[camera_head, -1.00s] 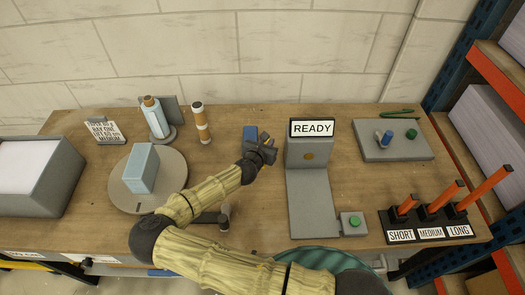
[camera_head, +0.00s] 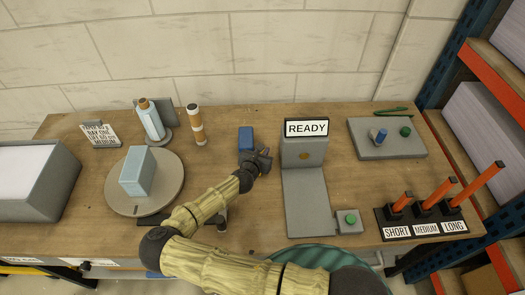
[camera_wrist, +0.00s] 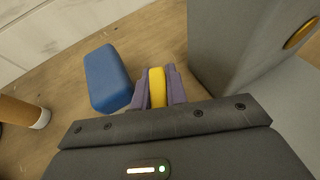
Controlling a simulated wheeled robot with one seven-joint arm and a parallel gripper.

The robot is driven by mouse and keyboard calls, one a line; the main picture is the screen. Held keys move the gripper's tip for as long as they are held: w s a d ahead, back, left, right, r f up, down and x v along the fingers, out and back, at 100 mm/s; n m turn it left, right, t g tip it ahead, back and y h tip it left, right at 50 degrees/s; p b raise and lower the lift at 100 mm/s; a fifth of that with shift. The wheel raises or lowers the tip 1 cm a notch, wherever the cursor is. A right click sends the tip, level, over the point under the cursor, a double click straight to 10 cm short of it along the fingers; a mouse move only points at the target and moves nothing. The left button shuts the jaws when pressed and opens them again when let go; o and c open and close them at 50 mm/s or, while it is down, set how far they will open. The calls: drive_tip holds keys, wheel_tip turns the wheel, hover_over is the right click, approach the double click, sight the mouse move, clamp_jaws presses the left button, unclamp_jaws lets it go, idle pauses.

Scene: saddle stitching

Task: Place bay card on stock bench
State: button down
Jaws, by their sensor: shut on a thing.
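A small white card with printed lines, the words BAY ONE readable among them, stands tilted (camera_head: 99,134) at the back left of the wooden bench (camera_head: 120,235). My gripper (camera_head: 257,161) is low over the middle of the bench, left of the grey READY stand. In the wrist view its purple fingers (camera_wrist: 158,84) are shut on a small yellow thing (camera_wrist: 157,88). I cannot tell what the yellow thing is, as the gripper hides most of it. A blue block (camera_head: 246,138) lies just beyond the gripper, and beside the fingers in the wrist view (camera_wrist: 106,78).
The READY stand (camera_head: 305,152) is close on the right, with a grey plate (camera_head: 307,203) before it. A turntable (camera_head: 172,188) bears a pale blue box. A bottle (camera_head: 151,118) and an orange-banded cylinder (camera_head: 197,125) stand behind. Orange sticks (camera_head: 447,190) stand at right.

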drive_tip(key=shift+f, duration=0.1)
drive_tip(key=c, duration=1.4)
unclamp_jaws()
drive_tip(key=shift+s+r, duration=0.1)
drive_tip(key=shift+r, duration=0.1)
drive_tip(key=b+v, duration=0.2)
drive_tip(key=v, duration=0.9)
drive_tip(key=shift+s+a+r, duration=0.15)
drive_tip(key=shift+s+a, duration=0.05)
drive_tip(key=shift+s, duration=0.05)
